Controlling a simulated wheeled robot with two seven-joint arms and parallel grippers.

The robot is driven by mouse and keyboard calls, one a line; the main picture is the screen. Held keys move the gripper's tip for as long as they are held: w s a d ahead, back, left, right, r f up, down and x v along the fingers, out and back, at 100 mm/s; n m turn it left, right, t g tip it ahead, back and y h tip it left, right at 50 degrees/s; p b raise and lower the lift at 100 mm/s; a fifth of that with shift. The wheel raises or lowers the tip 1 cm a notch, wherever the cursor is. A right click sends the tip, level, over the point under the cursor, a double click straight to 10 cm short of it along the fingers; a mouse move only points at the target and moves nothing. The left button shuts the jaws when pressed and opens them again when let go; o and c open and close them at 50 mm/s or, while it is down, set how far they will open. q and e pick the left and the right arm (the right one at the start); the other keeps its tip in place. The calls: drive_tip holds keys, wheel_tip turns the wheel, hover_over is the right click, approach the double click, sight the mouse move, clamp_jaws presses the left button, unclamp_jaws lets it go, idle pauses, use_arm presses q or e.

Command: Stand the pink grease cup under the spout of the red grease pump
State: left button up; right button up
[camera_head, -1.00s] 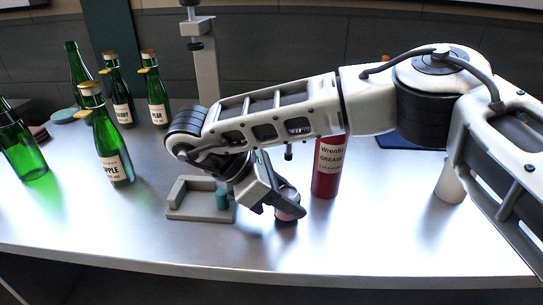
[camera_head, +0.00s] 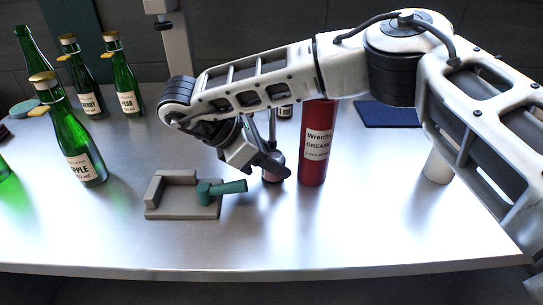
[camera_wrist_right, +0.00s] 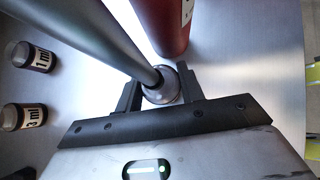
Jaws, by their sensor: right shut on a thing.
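The red grease pump (camera_head: 314,160), labelled GREASE, stands upright on the table. Its spout (camera_head: 272,127) comes down as a dark tube beside it, partly behind my right arm. My right gripper (camera_head: 270,168) is shut on the pink grease cup (camera_head: 273,177), just left of the pump's base. In the right wrist view the cup (camera_wrist_right: 162,90) sits between the fingers, and the spout's lower end (camera_wrist_right: 148,74) is over its rim, overlapping its opening. The cup looks upright and at table level; I cannot tell whether its base touches. My left gripper is not in view.
A grey fixture (camera_head: 160,209) with a teal-handled tool (camera_head: 228,188) lies left of the gripper. Green bottles (camera_head: 75,140) stand at the left. Small labelled jars (camera_wrist_right: 25,117) stand near the pump. A white cylinder (camera_head: 437,168) is at the right. The front table is clear.

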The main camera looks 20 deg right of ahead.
drive_tip(key=o, duration=1.1)
drive_tip(key=p+v, duration=0.1)
drive_tip(key=v, duration=1.1)
